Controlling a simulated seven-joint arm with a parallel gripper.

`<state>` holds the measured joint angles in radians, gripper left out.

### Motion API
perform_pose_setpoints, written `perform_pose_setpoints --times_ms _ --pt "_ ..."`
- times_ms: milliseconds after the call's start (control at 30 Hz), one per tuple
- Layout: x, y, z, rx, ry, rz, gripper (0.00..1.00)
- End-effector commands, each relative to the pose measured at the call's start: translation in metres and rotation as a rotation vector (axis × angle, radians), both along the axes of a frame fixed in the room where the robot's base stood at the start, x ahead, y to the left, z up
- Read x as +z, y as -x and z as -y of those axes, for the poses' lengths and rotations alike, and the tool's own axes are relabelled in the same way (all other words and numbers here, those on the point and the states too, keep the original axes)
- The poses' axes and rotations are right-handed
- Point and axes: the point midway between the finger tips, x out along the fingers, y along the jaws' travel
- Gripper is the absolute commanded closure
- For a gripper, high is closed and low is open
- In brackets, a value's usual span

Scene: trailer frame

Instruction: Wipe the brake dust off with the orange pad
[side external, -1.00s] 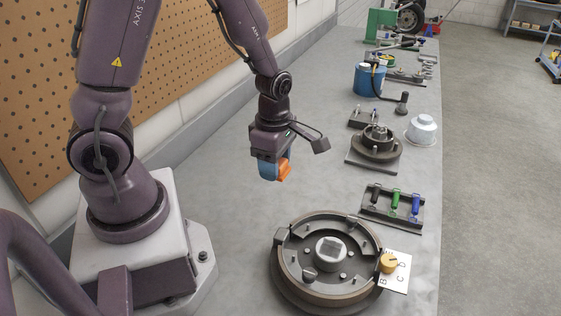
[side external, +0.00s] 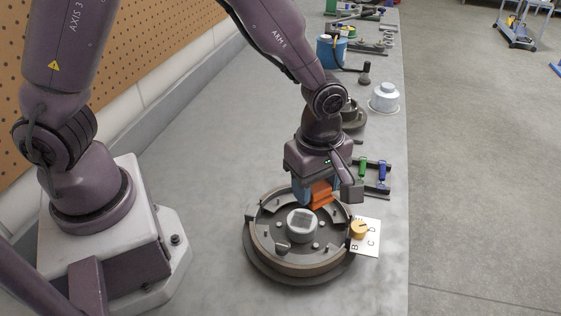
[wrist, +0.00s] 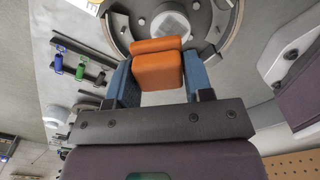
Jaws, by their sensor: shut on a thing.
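My gripper (side external: 314,193) is shut on the orange pad (side external: 321,192), which sits between its blue fingers. The pad also shows in the wrist view (wrist: 158,68), clasped on both sides. In the side view, gripper and pad are at the far edge of the round brake drum assembly (side external: 259,246), above or at its rim; I cannot tell whether the pad touches it. The drum has curved shoes inside and a light grey hub (side external: 302,225) with a darker grey patch (side external: 302,221) on top, which looks like the dust. The hub shows at the top of the wrist view (wrist: 171,22).
Behind are a rack of coloured-handled tools (side external: 382,174), a silver cap (side external: 384,96) and a blue canister (side external: 331,52). The bench left of the drum is clear.

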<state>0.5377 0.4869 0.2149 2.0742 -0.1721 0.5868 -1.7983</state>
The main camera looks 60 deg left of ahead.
Motion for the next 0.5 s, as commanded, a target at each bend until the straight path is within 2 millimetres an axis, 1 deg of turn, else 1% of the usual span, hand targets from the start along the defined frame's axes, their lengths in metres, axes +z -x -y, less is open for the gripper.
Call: perform_pose_setpoints --times_ms 33,67,167,333,500 --pt "0.003 -0.005 0.005 -0.032 0.002 0.002 0.72" --pt "0.004 -0.007 0.005 -0.040 0.003 0.001 0.72" --pt "0.003 -0.005 0.004 -0.064 0.001 -0.012 0.72" --pt "-0.007 -0.005 0.004 -0.065 0.001 -0.013 0.72" --pt "-0.022 -0.005 0.003 -0.063 0.001 -0.014 0.72"
